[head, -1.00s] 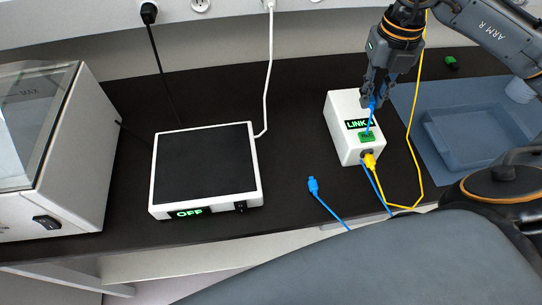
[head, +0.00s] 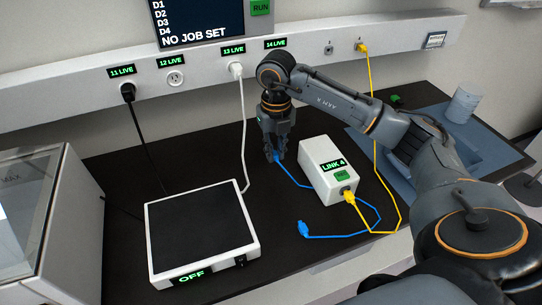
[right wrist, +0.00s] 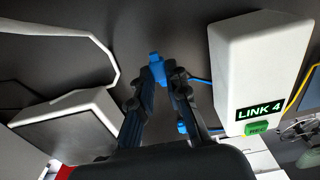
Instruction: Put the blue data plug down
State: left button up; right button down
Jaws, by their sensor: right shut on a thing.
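My right gripper (head: 276,154) is shut on one end of the blue data plug (right wrist: 157,66), low over the black bench and left of the white link box (head: 318,164). In the right wrist view the fingertips (right wrist: 160,80) pinch this plug; whether it touches the bench I cannot tell. Its blue cable (head: 291,180) runs right toward the box. A second blue plug end (head: 303,229) lies on the bench in front of the box. The box reads LINK 4, and a yellow plug (head: 348,197) sits in its front. My left gripper is not in view.
A white device with a black top (head: 200,228) reads OFF at the left. A white cable (head: 243,130) and a black cable (head: 142,140) run down from the wall strip. A blue tray area (head: 466,158) lies at the right. Bench between device and box is mostly clear.

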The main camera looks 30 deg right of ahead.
aim_at(272, 169)
jog(key=shift+w+d+f, duration=0.1)
jog(key=shift+w+f, duration=0.75)
jog(key=shift+f, duration=0.25)
jog(key=shift+f+p, duration=1)
jog(key=shift+f, duration=0.6)
jog(key=shift+f, duration=0.1)
jog(key=c, duration=1.3)
grip_release()
jog(key=shift+w, duration=0.1)
